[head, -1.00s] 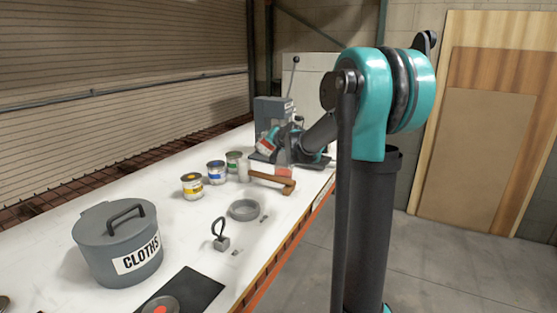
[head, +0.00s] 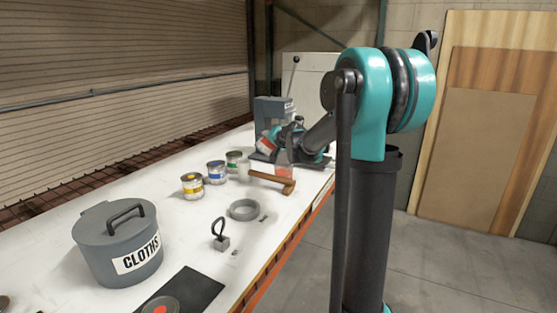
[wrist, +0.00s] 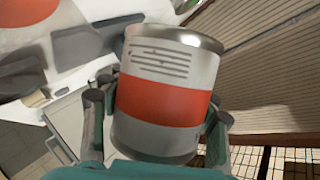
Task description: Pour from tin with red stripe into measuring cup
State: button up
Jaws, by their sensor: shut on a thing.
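The tin with the red stripe (wrist: 160,95) is held between my gripper's fingers (wrist: 158,115) in the wrist view, its metal rim at the top. In the head view the tin (head: 264,145) shows tilted at the left of my gripper (head: 276,147), raised above the bench. A clear vessel with reddish contents, seemingly the measuring cup (head: 283,169), stands below my gripper, partly hidden by it. A red-orange round patch shows at the wrist view's top left corner; I cannot tell whether it is the cup's contents. No pouring stream is clearly visible.
Yellow (head: 193,186), blue (head: 216,172) and green (head: 234,161) striped tins stand left of a hammer (head: 272,181). A grey machine (head: 273,112) stands behind my gripper. A grey ring dish (head: 244,209), a small weight (head: 221,242) and a cloths bin (head: 118,244) are nearer.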

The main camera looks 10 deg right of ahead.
jog(key=shift+r, duration=0.1)
dwell(0.6)
jog(key=shift+f+m+y, duration=0.4)
jog(key=shift+m+y, duration=0.2)
jog(key=shift+m, duration=0.1)
dwell(1.7)
jog(key=shift+d+r+m+t+y+p, duration=0.1)
jog(key=shift+r+m+t+y+p, duration=0.1)
jog(key=shift+r+m+y, duration=0.3)
jog(key=shift+r+m+t+y+p, duration=0.2)
jog(key=shift+m, duration=0.5)
dwell(3.7)
